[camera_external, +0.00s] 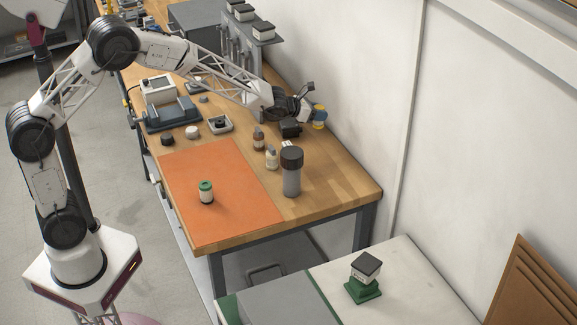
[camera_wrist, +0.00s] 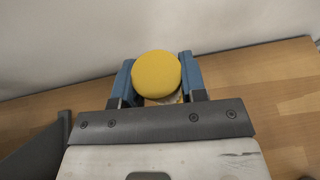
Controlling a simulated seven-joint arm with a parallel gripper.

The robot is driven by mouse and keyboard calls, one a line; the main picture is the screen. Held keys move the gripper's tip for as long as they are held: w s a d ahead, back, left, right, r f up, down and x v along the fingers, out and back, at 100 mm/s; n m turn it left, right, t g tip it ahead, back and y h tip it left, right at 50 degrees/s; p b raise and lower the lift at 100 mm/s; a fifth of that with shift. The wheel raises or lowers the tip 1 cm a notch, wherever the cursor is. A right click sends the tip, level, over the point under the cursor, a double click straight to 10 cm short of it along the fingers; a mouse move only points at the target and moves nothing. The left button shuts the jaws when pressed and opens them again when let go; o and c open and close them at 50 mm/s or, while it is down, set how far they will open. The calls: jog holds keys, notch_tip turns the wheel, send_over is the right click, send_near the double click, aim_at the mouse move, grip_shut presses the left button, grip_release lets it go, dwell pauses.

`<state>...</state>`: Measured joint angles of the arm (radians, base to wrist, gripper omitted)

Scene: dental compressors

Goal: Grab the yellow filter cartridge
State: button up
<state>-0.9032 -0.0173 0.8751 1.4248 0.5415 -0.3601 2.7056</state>
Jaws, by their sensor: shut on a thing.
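The yellow filter cartridge (camera_external: 320,111) is at the far right of the wooden bench, close to the wall. In the wrist view its round yellow top (camera_wrist: 157,74) shows between two blue fingers. My gripper (camera_external: 316,116) is shut on it, one finger on each side. The cartridge's lower body is mostly hidden in the wrist view. I cannot tell whether its base touches the bench.
A grey cylinder with a black cap (camera_external: 291,172) stands at the bench's front right, near small bottles (camera_external: 271,158). A green-topped cartridge (camera_external: 206,192) stands on the orange mat (camera_external: 235,215). The wall (camera_external: 350,80) is close behind.

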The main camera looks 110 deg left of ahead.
jog(key=shift+r, duration=0.7)
